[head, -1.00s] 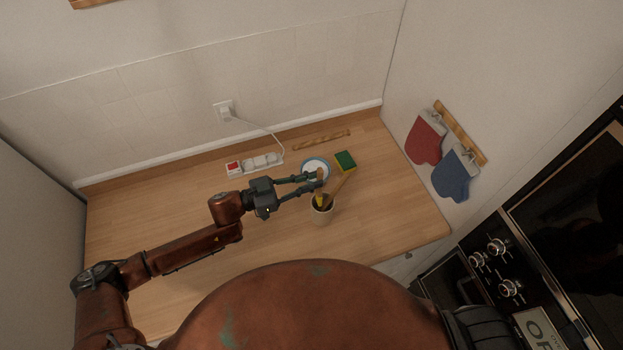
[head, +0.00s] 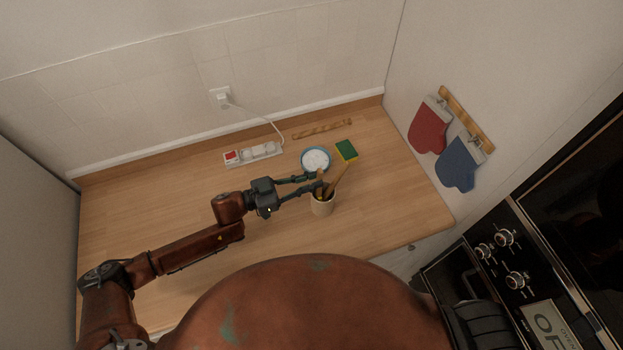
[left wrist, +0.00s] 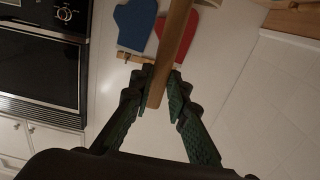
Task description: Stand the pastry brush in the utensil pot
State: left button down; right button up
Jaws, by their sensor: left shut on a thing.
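The utensil pot (head: 322,208), a small cream cup, stands on the wooden counter below my left gripper (head: 317,181). The gripper is shut on a wooden handle, which I take for the pastry brush (head: 320,174). In the left wrist view the brush handle (left wrist: 174,35) runs between both fingertips of my left gripper (left wrist: 164,78). In the head view it is over the pot's mouth; its lower end is hidden among the contents, so I cannot tell how deep it reaches. Another wooden utensil (head: 341,177) leans out of the pot to the right. My right gripper is not seen.
A blue-rimmed bowl (head: 315,160) with white contents sits just behind the pot. A green and yellow sponge (head: 347,150) and a power strip (head: 254,154) are farther back. Red (head: 429,127) and blue (head: 460,164) mitts hang right. The counter's left part is clear.

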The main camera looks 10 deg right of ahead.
pick_arm(q)
jog(key=c, duration=1.8)
grip_release()
jog(key=shift+o, duration=0.2)
jog(key=s+a, duration=0.2)
jog(key=a, duration=0.9)
jog(key=shift+s+a, duration=0.15)
jog(key=shift+a, duration=0.25)
